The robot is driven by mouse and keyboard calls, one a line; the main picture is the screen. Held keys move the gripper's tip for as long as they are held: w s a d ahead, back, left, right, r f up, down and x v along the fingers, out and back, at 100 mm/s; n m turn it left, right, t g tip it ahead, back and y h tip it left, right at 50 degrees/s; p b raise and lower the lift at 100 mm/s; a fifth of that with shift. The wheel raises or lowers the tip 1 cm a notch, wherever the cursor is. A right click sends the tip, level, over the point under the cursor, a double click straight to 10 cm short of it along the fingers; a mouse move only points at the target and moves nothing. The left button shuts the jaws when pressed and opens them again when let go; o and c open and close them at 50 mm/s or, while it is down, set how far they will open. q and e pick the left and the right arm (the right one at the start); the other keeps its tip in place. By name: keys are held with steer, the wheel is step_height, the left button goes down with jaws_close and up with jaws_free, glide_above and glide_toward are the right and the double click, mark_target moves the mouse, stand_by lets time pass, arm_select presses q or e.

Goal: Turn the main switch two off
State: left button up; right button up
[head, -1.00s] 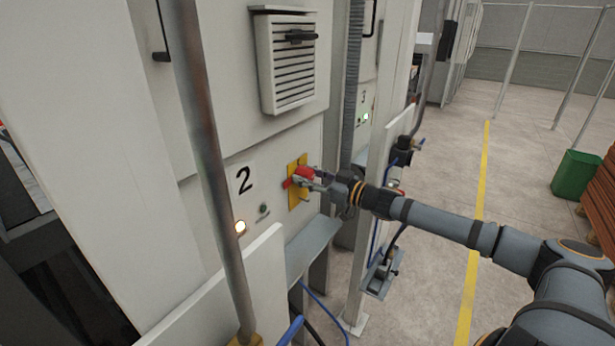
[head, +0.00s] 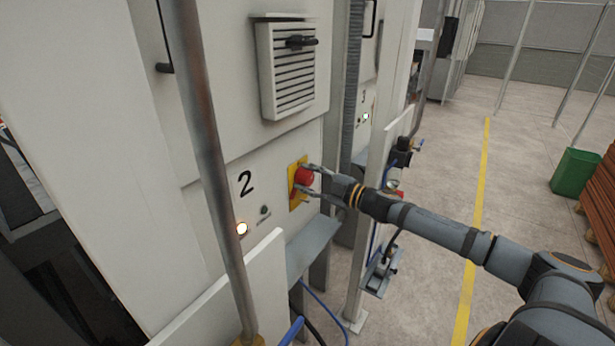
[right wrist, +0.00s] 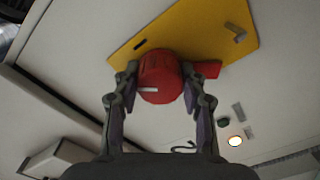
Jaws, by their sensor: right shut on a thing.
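The main switch is a red knob (head: 303,176) on a yellow plate (head: 292,201), on the pale cabinet panel right of a black number 2 (head: 245,182). My right gripper (head: 306,178) is at the knob, one finger above it and one below in the head view. In the right wrist view, the right gripper (right wrist: 159,82) has its fingers on both sides of the red knob (right wrist: 160,75), shut on it. The knob has a white mark, and a red tab sticks out to its right over the yellow plate (right wrist: 220,30). My left gripper is not in view.
A metal pole (head: 203,130) stands in front of the cabinet. A grey ledge (head: 312,245) lies below the switch. Open floor is on the right.

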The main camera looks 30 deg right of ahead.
steer(key=n+p, duration=0.1)
steer(key=n, duration=0.3)
steer(key=shift+f+n+p, duration=0.1)
steer(key=shift+n+p, duration=0.45)
steer(key=shift+n, duration=1.05)
steer(key=o, duration=1.2)
steer(key=shift+c, duration=0.2)
